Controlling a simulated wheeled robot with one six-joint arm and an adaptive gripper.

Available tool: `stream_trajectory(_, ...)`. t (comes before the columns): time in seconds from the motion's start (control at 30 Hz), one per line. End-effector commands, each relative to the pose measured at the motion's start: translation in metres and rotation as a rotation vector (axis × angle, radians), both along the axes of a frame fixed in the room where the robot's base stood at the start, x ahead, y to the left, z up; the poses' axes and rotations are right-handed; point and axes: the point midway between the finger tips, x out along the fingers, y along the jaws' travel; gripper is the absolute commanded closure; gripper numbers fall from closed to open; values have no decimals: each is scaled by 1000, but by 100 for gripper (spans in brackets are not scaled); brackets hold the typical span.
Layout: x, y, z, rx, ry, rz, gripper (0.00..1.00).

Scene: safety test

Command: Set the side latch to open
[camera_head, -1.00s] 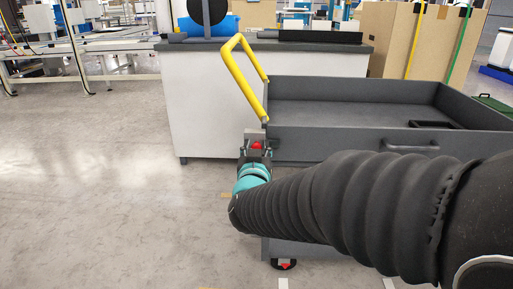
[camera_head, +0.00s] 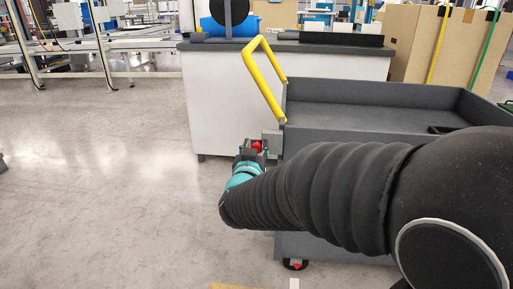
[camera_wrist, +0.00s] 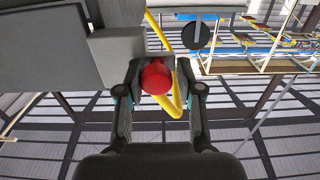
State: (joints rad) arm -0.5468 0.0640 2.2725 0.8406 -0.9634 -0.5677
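The side latch shows as a red knob (camera_head: 257,147) beside the grey cart's left corner, below the yellow handle. In the wrist view the red knob (camera_wrist: 156,77) is in front of a small grey bracket piece, close to a light grey block (camera_wrist: 117,55). My gripper (camera_head: 252,155) is at the knob. In the wrist view my gripper (camera_wrist: 163,92) has its two fingers apart, one on each side of the knob, with a visible gap on both sides. Whether a finger touches the latch's hidden parts cannot be told.
The yellow handle (camera_head: 262,77) rises from the cart (camera_head: 370,100) and passes just behind the knob in the wrist view. A white cabinet with a dark top (camera_head: 225,100) stands behind. Cardboard boxes (camera_head: 455,48) are at the back right. The floor to the left is clear.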

Motion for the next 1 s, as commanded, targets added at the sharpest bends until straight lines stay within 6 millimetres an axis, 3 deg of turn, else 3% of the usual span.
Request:
stream_trajectory(0.07, 0, 2, 1, 0, -2, 4, 46)
stream_trajectory(0.47, -6, -1, 1, 0, -2, -2, 46)
stream_trajectory(1.0, -100, 12, 0, 2, -1, 5, 46)
